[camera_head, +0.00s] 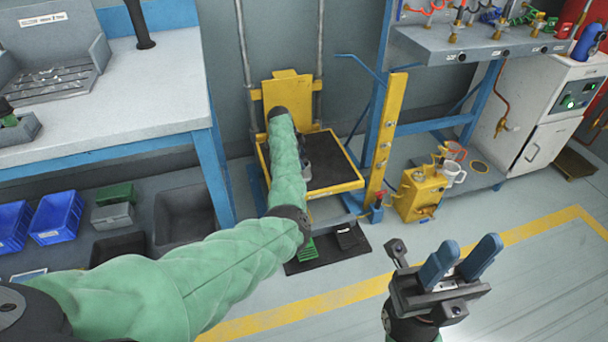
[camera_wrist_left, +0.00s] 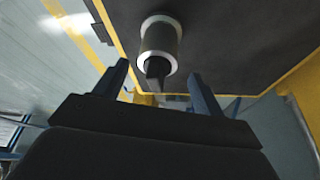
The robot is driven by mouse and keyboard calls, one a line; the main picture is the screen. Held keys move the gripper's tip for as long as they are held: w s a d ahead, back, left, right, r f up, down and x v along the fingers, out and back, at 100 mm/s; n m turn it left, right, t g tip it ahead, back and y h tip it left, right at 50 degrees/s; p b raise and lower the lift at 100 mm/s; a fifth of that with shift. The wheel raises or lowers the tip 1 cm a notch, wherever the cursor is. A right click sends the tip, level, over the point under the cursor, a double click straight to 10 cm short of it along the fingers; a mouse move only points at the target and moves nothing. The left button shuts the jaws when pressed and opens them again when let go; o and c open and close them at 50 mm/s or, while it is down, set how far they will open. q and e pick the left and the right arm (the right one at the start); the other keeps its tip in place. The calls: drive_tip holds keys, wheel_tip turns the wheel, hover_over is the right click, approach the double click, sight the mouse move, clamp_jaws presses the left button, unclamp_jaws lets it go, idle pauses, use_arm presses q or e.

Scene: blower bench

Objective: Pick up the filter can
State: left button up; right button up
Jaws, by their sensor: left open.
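The filter can is most likely the grey cylinder with pale end rings (camera_wrist_left: 160,42) on the dark top of the yellow-edged lift platform (camera_head: 358,183) in the left wrist view. My left gripper (camera_wrist_left: 158,70) is open, one finger on either side of the can's near end in that view; I cannot tell how far off they are. In the head view my left arm covers much of the platform, and a small grey shape (camera_head: 305,165) beside it is too unclear to name. My right gripper (camera_head: 460,258) is open and empty, low at the right over the floor.
A workbench (camera_head: 150,85) stands at left with blue bins (camera_head: 55,215) below. Floor at lower right is clear.

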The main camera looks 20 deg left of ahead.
sight(304, 162)
use_arm(q)
drive_tip(key=x, duration=0.2)
drive_tip(key=b+x, duration=0.1)
drive_tip(key=x, duration=0.1)
drive_tip(key=shift+s+f, duration=0.1)
drive_tip(key=shift+s, duration=0.1)
drive_tip(key=c, duration=1.2)
